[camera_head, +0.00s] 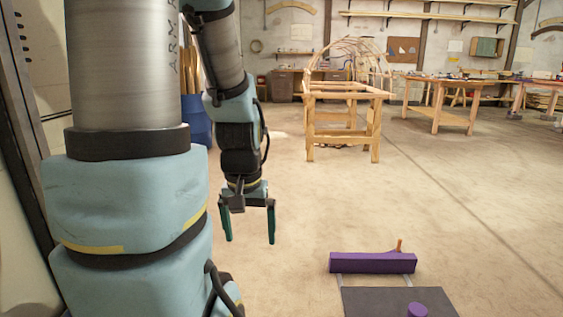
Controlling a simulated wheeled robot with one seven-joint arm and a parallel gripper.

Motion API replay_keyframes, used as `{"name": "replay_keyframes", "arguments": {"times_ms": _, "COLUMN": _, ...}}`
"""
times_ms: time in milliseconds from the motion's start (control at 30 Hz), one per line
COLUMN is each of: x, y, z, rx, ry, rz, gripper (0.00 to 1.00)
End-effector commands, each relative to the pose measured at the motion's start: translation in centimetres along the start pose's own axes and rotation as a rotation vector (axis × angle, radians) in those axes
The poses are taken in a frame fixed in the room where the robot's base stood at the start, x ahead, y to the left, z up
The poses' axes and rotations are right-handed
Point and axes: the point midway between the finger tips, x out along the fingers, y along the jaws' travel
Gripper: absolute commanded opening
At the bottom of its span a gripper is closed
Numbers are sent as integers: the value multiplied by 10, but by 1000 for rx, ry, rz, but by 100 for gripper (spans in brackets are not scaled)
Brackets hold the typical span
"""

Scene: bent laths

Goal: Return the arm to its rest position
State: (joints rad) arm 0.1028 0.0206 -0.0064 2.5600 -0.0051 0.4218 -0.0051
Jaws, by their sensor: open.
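My gripper (250,236) hangs at the end of my arm (236,115), left of the middle of the head view, pointing down. Its two green-tipped fingers are apart, with nothing between them. The arm is bent, with its thick blue and grey links filling the left side of the view. The gripper appears in front of the bare floor, and no object is seen touching it.
A purple bar (373,263) and a dark flat panel (385,302) with a purple knob (417,310) lie at lower right. A wooden frame (345,92) and a workbench (446,102) stand farther back. Open floor (460,190) lies between.

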Motion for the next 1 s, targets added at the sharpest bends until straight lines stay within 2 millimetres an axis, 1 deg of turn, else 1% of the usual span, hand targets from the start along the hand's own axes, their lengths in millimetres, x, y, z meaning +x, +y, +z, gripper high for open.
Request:
{"name": "replay_keyframes", "arguments": {"times_ms": 33, "x": -33, "y": 0, "z": -5, "rx": 0, "ry": 0, "rz": 0, "gripper": 100}}
{"name": "replay_keyframes", "arguments": {"times_ms": 700, "x": -238, "y": 1, "z": -33, "rx": 0, "ry": 0, "rz": 0, "gripper": 100}}
{"name": "replay_keyframes", "arguments": {"times_ms": 800, "x": -260, "y": 1, "z": -36, "rx": 0, "ry": 0, "rz": 0, "gripper": 100}}
{"name": "replay_keyframes", "arguments": {"times_ms": 833, "x": -264, "y": 1, "z": -37, "rx": 0, "ry": 0, "rz": 0, "gripper": 100}}
{"name": "replay_keyframes", "arguments": {"times_ms": 900, "x": -270, "y": 1, "z": -38, "rx": 0, "ry": 0, "rz": 0, "gripper": 100}}
{"name": "replay_keyframes", "arguments": {"times_ms": 1000, "x": -270, "y": 1, "z": -38, "rx": 0, "ry": 0, "rz": 0, "gripper": 100}}
